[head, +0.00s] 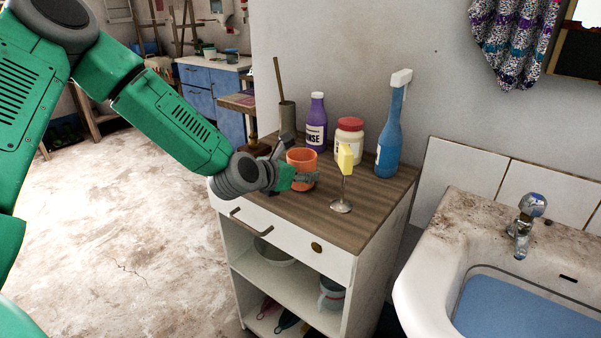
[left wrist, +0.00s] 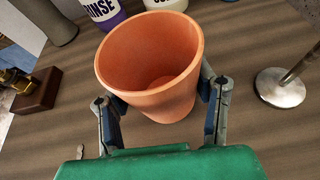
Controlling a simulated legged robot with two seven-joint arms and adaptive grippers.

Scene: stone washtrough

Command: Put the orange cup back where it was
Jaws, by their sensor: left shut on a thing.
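The orange cup (head: 301,168) is upright at the wooden top of the white cabinet, near its left part. My left gripper (head: 292,175) reaches in from the left and is shut on the cup. In the left wrist view the orange cup (left wrist: 155,70) is empty, with its open mouth up, and the fingers of my left gripper (left wrist: 160,105) stand on both sides of it. I cannot tell whether the cup's base touches the wooden top. My right gripper is not in view.
On the cabinet top (head: 370,205) stand a purple bottle (head: 316,125), a red-lidded white jar (head: 348,140), a blue bottle (head: 389,135) and, close right of the cup, a metal stand with a yellow block (head: 345,158). A sink (head: 430,235) is at the right.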

